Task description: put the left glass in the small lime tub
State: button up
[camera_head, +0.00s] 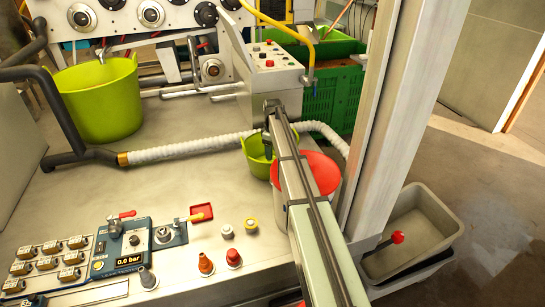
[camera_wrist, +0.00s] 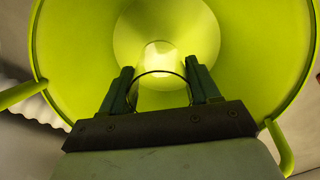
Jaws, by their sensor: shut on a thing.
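My gripper (camera_wrist: 160,80) is shut on a clear glass (camera_wrist: 160,98), whose round rim shows between the two fingers in the wrist view. The small lime tub (camera_wrist: 75,65) fills most of that view around the fingers, with its floor beyond the glass. In the head view my gripper (camera_head: 267,140) points down over the small lime tub (camera_head: 252,157), which is partly hidden behind my arm. The glass cannot be made out in the head view. How far it is from the tub's floor, I cannot tell.
A larger lime tub (camera_head: 100,105) stands at the back left. A white ribbed hose (camera_head: 190,148) runs beside the small tub. A red-topped bucket (camera_head: 322,172) is partly behind my arm. Valves and a gauge panel (camera_head: 120,248) occupy the front. A pale upright post (camera_head: 385,130) stands at right.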

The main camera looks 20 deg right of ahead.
jog(key=shift+f, duration=1.95)
jog(key=shift+f, duration=0.1)
jog(key=o, duration=1.1)
jog(key=shift+o, duration=0.2)
notch_tip(320, 180, up, 12)
